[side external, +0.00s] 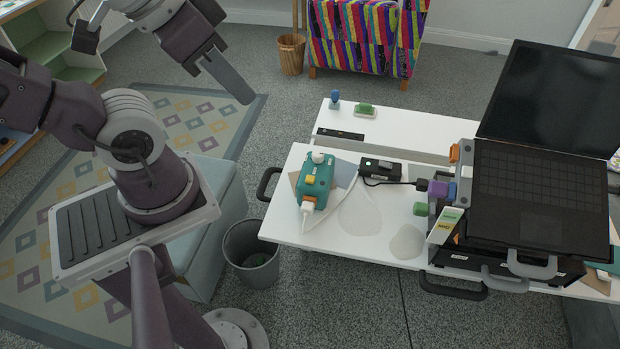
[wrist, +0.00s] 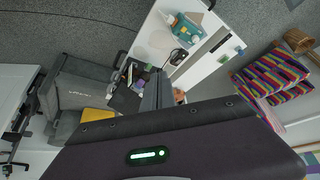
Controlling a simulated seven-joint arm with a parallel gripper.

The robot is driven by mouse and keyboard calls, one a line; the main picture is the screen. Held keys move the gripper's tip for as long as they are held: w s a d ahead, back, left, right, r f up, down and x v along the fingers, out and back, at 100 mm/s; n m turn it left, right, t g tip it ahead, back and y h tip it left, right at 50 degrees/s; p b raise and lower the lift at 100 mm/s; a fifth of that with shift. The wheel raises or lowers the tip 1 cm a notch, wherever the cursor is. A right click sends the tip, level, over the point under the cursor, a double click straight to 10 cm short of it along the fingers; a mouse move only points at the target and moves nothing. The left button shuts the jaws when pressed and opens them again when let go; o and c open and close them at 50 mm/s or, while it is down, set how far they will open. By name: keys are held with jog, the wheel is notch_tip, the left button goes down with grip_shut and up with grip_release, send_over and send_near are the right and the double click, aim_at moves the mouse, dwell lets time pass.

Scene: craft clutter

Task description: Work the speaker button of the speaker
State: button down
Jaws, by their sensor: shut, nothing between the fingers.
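No thing here is clearly marked as the speaker. A teal box (side external: 317,172) with a yellow button (side external: 310,180), a white knob and an orange part stands on the left of the white table. A small black box (side external: 381,167) with a cable lies to its right. The wrist view shows the teal box (wrist: 187,27) and the black box (wrist: 178,56) near the top. My gripper (side external: 240,90) is shut and empty, high up and left of the table, apart from both boxes. Its fingers also show in the wrist view (wrist: 157,92).
An open laptop (side external: 535,190) on stacked dark cases fills the table's right side. Small blocks (side external: 437,190) stand beside it. A ruler-like black strip (side external: 340,134) lies behind the teal box. A grey bin (side external: 250,255) stands below the table's left edge.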

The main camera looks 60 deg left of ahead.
dwell(0.3)
jog(key=n+t+h, duration=0.2)
jog(key=h, duration=0.3)
send_over(306, 178)
notch_tip(306, 178, down, 28)
jog(key=shift+f, duration=0.25)
jog(key=shift+f, duration=4.45)
